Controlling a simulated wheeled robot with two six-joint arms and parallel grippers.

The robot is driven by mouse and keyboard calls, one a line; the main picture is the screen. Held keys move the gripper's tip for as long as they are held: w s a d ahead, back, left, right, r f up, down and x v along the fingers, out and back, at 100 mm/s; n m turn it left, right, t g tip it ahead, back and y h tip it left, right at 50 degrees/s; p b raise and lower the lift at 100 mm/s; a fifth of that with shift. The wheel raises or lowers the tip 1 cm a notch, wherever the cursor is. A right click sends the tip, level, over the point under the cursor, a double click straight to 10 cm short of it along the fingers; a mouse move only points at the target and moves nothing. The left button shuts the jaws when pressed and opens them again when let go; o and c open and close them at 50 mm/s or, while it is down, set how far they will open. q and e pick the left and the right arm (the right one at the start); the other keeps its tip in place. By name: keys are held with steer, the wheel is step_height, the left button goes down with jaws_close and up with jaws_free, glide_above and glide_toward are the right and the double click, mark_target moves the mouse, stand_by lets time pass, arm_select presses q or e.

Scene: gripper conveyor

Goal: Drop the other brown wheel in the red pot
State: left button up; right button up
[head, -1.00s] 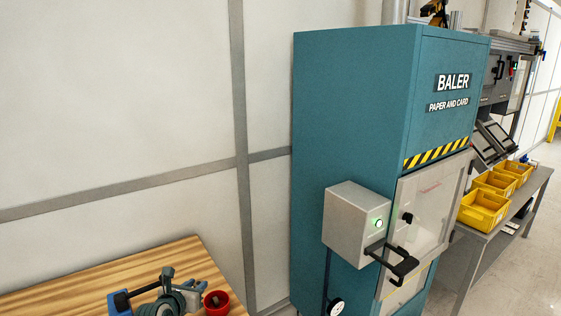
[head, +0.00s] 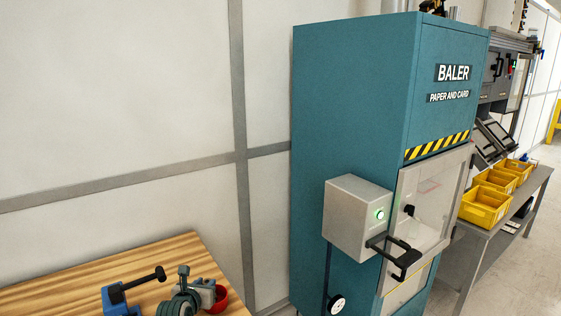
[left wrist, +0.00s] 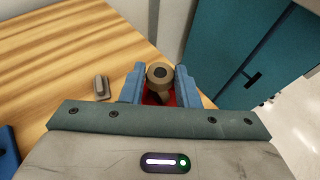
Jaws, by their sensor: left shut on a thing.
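My left gripper (left wrist: 160,70) has two blue fingers, shut on a brown wheel (left wrist: 160,83) with a dark hole in its middle. The red pot (head: 222,298) stands near the right edge of the wooden table. In the left wrist view the pot (left wrist: 148,98) shows as red behind and below the wheel, mostly hidden by it and the fingers. In the head view my left gripper (head: 208,292) is at the pot and covers its left part; the held wheel is not clear there. My right gripper is not in view.
A small grey-brown piece (left wrist: 101,87) lies on the wooden table (head: 150,262). A blue device with a black handle (head: 140,284) stands left of my gripper. The teal baler (head: 350,110) rises to the right; yellow bins (head: 485,208) sit on a bench beyond.

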arm_select(q)
steer(key=shift+f, duration=0.3)
steer(key=o, duration=1)
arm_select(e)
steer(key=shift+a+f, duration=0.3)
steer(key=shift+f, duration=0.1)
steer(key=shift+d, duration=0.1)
arm_select(q)
steer(key=shift+s, duration=0.1)
steer(key=shift+s+r, duration=0.1)
steer(key=shift+s, duration=0.1)
steer(key=shift+p+v, duration=1)
steer(key=shift+v, duration=4.15)
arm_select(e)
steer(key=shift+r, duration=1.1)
